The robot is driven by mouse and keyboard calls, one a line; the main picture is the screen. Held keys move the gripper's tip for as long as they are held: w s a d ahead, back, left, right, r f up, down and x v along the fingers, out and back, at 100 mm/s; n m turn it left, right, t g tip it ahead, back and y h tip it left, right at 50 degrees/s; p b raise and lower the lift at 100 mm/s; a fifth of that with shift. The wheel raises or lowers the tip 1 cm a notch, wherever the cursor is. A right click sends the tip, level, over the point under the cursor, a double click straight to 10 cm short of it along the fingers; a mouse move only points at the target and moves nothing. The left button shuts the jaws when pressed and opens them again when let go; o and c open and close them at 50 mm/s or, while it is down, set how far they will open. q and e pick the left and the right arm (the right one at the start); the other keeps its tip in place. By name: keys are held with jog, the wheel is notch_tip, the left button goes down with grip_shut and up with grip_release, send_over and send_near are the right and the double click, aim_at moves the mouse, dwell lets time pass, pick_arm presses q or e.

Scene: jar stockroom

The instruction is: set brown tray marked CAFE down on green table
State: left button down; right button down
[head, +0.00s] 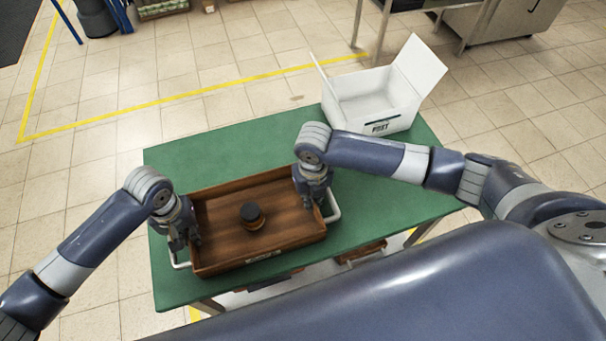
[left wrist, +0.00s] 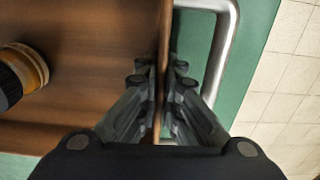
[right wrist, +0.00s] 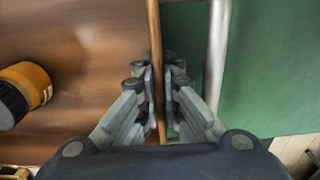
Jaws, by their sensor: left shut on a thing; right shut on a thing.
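The brown wooden tray (head: 285,222) is over the front left part of the green table (head: 215,148). I cannot tell whether its bottom touches the table top. A label on its front wall is too small to read. One jar with a black lid (head: 251,214) stands inside it. My left gripper (head: 183,240) is shut on the tray's left wall, which runs between its fingers in the left wrist view (left wrist: 162,95). My right gripper (head: 312,197) is shut on the right wall, also between its fingers in the right wrist view (right wrist: 158,95). A metal handle lies outside each gripped wall.
An open white box (head: 372,100) with raised flaps stands at the table's back right. The green top is bare behind the tray and to its right. A lower shelf under the table holds brown items (head: 362,252). Yellow lines mark the tiled floor.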

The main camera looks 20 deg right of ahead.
pick_arm(q)
jog(key=c, duration=1.8)
grip_release()
jog(key=shift+f, duration=0.1)
pick_arm(e)
jog(key=c, duration=1.8)
grip_release()
jog(key=shift+f, duration=0.1)
pick_arm(q)
notch_tip(320, 180, up, 12)
jog(key=shift+f, duration=0.15)
pick_arm(e)
jog(key=shift+r, duration=0.2)
notch_tip(320, 180, up, 12)
jog(key=shift+f, duration=0.2)
pick_arm(q)
jog(key=shift+s, duration=0.1)
pick_arm(e)
jog(key=shift+s+f, duration=0.1)
jog(key=shift+s, duration=0.05)
